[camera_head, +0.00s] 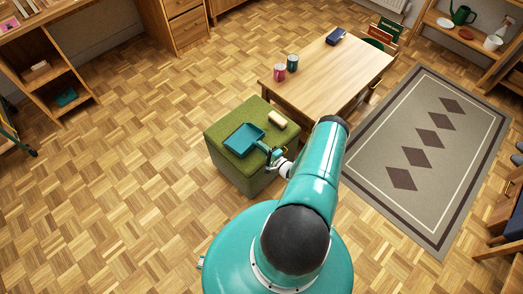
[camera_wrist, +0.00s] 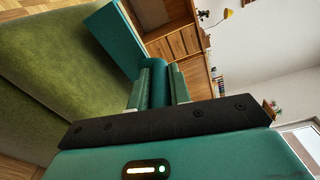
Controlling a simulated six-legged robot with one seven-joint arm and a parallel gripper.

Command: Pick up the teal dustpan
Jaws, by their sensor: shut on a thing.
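The teal dustpan (camera_head: 244,139) is at the top of the green pouf (camera_head: 232,171) in the head view, its pan toward the left and its handle toward my gripper. My gripper (camera_head: 274,155) is at the pouf's right side. In the wrist view my gripper (camera_wrist: 158,88) is shut on the handle of the dustpan (camera_wrist: 113,38), with the pan reaching up and left beyond the fingers. The green pouf (camera_wrist: 60,75) fills the left of that view. I cannot tell whether the pan touches the pouf's top.
A pale yellow block-like item (camera_head: 277,119) lies on the pouf behind the dustpan. A patterned rug (camera_head: 420,140) lies right. The parquet floor at left is clear.

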